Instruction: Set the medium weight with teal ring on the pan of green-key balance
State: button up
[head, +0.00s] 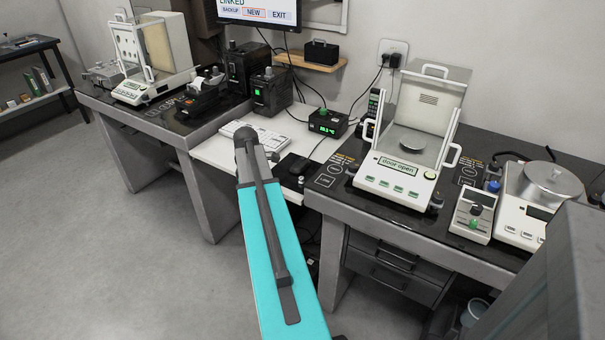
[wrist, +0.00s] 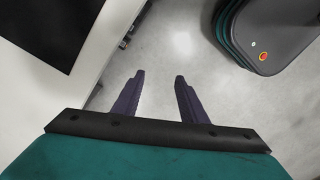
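The balance with green keys (head: 393,188) stands on the right-hand table. Its display reads "door open", and its round metal pan (head: 409,143) shows inside the draft shield. The balance on the left table (head: 143,92) also shows green on its front, but its keys are too small to tell. I cannot make out a medium weight with a teal ring in either view. My gripper (wrist: 158,78) is open and empty in the wrist view, with bare floor beyond its fingers. In the head view my arm crosses the centre and my gripper's fingers cannot be made out.
A lower white desk (head: 219,150) between the tables holds a keyboard and mouse. A green-readout box (head: 328,122) stands behind. A control box (head: 473,215) and a second scale (head: 522,209) with a metal pot (head: 551,182) sit right of the balance. Floor at left is clear.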

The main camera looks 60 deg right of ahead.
jog(key=s+d+r+n+p, duration=0.1)
jog(key=s+d+r+p, duration=0.1)
jog(key=s+d+r, duration=0.3)
jog(key=s+d+r+p, duration=0.1)
jog(key=s+d+r, duration=0.4)
jog(key=d+r, duration=0.4)
notch_tip(320, 180, up, 5)
jog(key=shift+d+f+n+t+h+p, duration=0.1)
jog(key=shift+d+n+t+h+p, duration=0.05)
jog(key=shift+n+t+h+p, duration=0.2)
jog(key=shift+f, duration=0.1)
send_over(302, 178)
jog(key=shift+w+d+f+p, duration=0.1)
jog(key=shift+f+p, duration=0.15)
jog(key=shift+f, duration=1.9)
jog(key=shift+w+f+p, duration=0.1)
jog(key=shift+f+p, duration=0.1)
jog(key=shift+f, duration=1.9)
jog(key=shift+f, duration=0.1)
jog(key=shift+s+f+p, duration=0.1)
jog(key=shift+f+p, duration=0.2)
jog(key=shift+f, duration=2.2)
